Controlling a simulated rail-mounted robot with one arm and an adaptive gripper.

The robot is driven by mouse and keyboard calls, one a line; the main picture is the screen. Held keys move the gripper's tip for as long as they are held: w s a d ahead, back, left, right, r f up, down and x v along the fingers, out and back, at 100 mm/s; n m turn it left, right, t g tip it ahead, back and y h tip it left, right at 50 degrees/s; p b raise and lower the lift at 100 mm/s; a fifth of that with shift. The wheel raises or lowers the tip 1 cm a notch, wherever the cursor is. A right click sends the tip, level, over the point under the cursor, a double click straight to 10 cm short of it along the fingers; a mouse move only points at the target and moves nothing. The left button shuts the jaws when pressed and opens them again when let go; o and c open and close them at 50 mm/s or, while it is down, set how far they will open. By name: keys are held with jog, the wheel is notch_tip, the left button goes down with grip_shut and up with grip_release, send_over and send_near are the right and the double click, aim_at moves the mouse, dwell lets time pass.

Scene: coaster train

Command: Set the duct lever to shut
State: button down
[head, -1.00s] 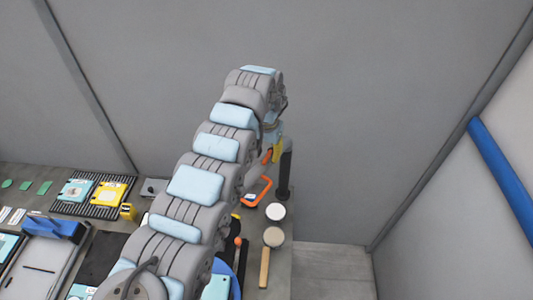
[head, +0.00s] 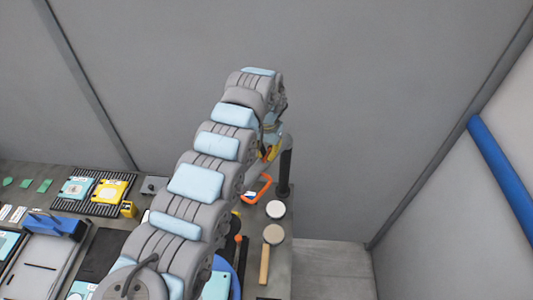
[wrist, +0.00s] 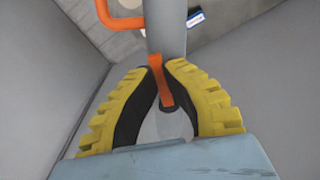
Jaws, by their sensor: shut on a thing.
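The duct lever is a thin orange bar (wrist: 165,85) in the wrist view, standing in front of a grey duct (wrist: 167,35). My gripper (wrist: 167,68) has yellow, black-lined fingers, and their tips are closed on the lever from both sides. In the head view my gripper (head: 270,153) is at the far end of my arm, beside the dark post (head: 285,173). My arm hides part of the duct there, and the lever's setting is hard to read.
An orange looped handle (head: 261,190) lies near the post. A white round-topped item (head: 275,210) and a wooden-handled mallet (head: 266,260) are nearer along the bench's right edge. A black rack (head: 66,203) holds blue and yellow cards at left. Floor right of the bench is clear.

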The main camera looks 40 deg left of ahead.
jog(key=shift+f, duration=0.15)
jog(key=shift+w+d+f+n+b, duration=0.1)
jog(key=shift+d+f+n+b, duration=0.1)
jog(key=shift+n+b, duration=0.45)
jog(key=shift+w+d+r+n+b, duration=0.1)
jog(key=shift+w+d+n+b, duration=0.2)
jog(key=shift+n+b, duration=0.55)
jog(key=shift+w+d+r+n+p, duration=0.1)
jog(key=shift+w+d+n+p, duration=0.3)
jog(key=shift+n, duration=1.45)
jog(key=shift+w+d+n+p, duration=0.15)
jog(key=shift+w+n+p, duration=0.5)
jog(key=shift+n, duration=1.15)
jog(key=shift+w+d+r+n+p, duration=0.1)
jog(key=shift+w+d+n+p, duration=0.35)
jog(key=shift+n, duration=1.4)
jog(key=shift+a+n, duration=0.2)
jog(key=shift+n, duration=0.3)
